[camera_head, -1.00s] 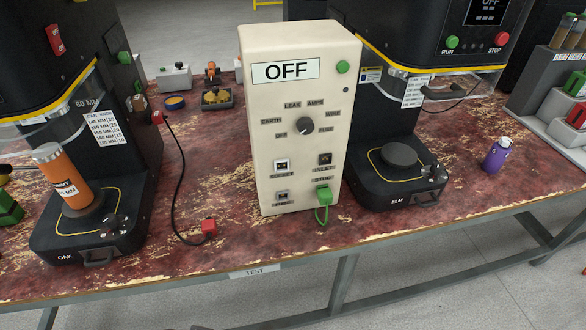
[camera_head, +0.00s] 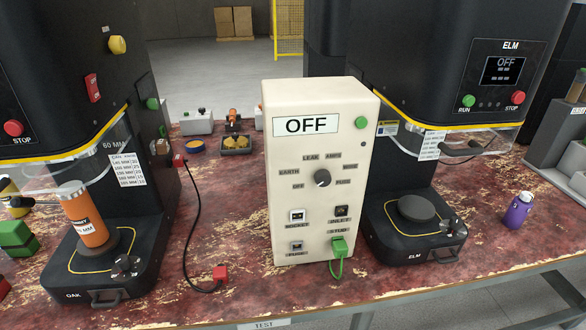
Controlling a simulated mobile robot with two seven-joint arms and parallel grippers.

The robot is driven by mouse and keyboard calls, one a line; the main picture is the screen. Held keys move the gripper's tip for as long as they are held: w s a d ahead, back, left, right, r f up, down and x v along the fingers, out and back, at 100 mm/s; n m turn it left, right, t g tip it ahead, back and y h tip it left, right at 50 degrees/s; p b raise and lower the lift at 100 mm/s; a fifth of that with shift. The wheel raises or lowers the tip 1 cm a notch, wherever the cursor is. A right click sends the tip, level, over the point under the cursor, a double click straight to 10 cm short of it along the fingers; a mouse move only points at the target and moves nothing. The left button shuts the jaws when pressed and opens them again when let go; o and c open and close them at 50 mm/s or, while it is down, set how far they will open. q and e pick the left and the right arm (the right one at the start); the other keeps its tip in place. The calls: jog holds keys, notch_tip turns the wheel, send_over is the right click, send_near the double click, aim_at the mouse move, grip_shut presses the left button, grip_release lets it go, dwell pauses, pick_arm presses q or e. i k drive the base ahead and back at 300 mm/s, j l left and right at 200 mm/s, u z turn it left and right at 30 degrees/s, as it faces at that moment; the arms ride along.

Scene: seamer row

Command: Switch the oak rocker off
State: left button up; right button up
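The oak machine is the black seamer at the left, with the label OAK on its base (camera_head: 75,296). Its red rocker switch (camera_head: 93,87) sits on the side of the upper housing, facing right. The ON and OFF markings are too small to read which side is pressed. Neither of my grippers shows in the head view.
A cream tester box (camera_head: 350,215) reading OFF stands mid-table. The elm machine (camera_head: 416,245) is to its right. A purple bottle (camera_head: 518,210) stands at right.

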aim_at(90, 79)
jog(key=u, duration=1.4)
